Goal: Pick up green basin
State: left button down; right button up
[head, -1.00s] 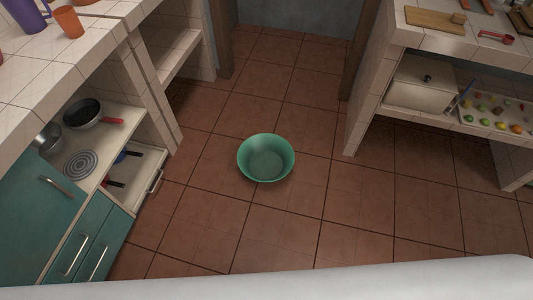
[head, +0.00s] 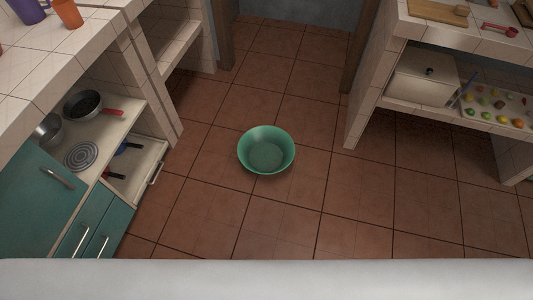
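The green basin (head: 266,153) stands upright on the tiled floor, near the middle of the head view. It is round, wide-rimmed and looks empty. Neither of my grippers shows in the head view. Nothing touches the basin, and its whole rim is visible.
A tiled counter (head: 60,55) with teal cabinets (head: 38,200), pans and an open drawer (head: 136,170) stands at the left. A tiled shelf unit (head: 372,95) with a white box (head: 422,78) and a food tray stands at the right. The floor (head: 290,215) around the basin is clear.

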aim_at(264, 149)
jog(key=i+j+z, duration=0.2)
jog(key=i+j, duration=0.2)
jog(key=i+j+z, duration=0.15)
jog(key=i+j, duration=0.25)
jog(key=j, duration=0.2)
